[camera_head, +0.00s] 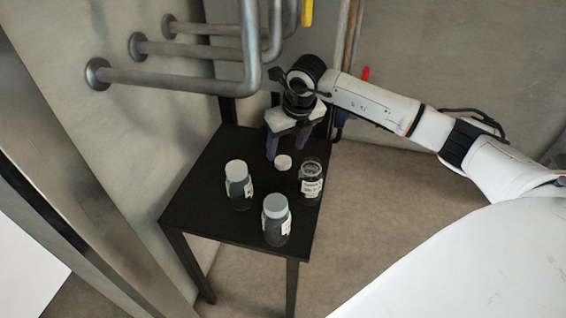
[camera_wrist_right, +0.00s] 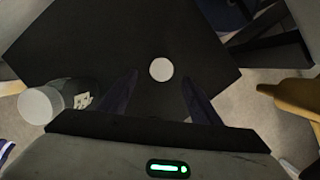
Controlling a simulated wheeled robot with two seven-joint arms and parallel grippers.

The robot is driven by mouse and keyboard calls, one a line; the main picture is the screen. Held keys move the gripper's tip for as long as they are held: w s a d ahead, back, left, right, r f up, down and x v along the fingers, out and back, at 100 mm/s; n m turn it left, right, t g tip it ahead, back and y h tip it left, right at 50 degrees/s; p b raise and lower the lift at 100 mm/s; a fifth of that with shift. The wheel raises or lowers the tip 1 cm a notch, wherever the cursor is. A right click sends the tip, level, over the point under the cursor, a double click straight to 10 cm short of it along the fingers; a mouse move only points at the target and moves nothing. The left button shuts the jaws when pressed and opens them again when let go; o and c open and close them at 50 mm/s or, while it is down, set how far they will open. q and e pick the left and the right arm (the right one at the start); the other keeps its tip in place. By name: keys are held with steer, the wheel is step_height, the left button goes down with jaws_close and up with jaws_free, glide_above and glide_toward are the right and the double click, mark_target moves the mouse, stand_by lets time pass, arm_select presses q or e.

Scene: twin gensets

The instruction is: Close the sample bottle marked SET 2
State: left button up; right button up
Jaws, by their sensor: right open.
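An open clear bottle (camera_head: 311,184) with a white label stands upright at the right edge of the small black table; its print is too small to read. A loose white cap (camera_head: 283,162) lies on the table just left of it. My right gripper (camera_head: 286,150) points down behind the cap, open and empty. In the right wrist view the cap (camera_wrist_right: 161,69) shows between and beyond the fingertips (camera_wrist_right: 160,84). Two bottles with white lids stand nearer, one at left (camera_head: 238,187) and one in front (camera_head: 276,222). My left gripper is out of view.
The black table (camera_head: 190,205) is small, with bare top at its left and front left. Grey pipes (camera_head: 180,78) stick out from the wall behind it. A lidded bottle (camera_wrist_right: 45,103) stands left of the fingers in the right wrist view.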

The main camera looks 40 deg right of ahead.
mark_target(283, 161)
steer(key=shift+f, duration=0.2)
steer(key=b+x, duration=0.1)
steer(key=x, duration=0.4)
steer(key=shift+d+f, duration=0.1)
steer(key=shift+d, duration=0.1)
steer(key=c, duration=1.1)
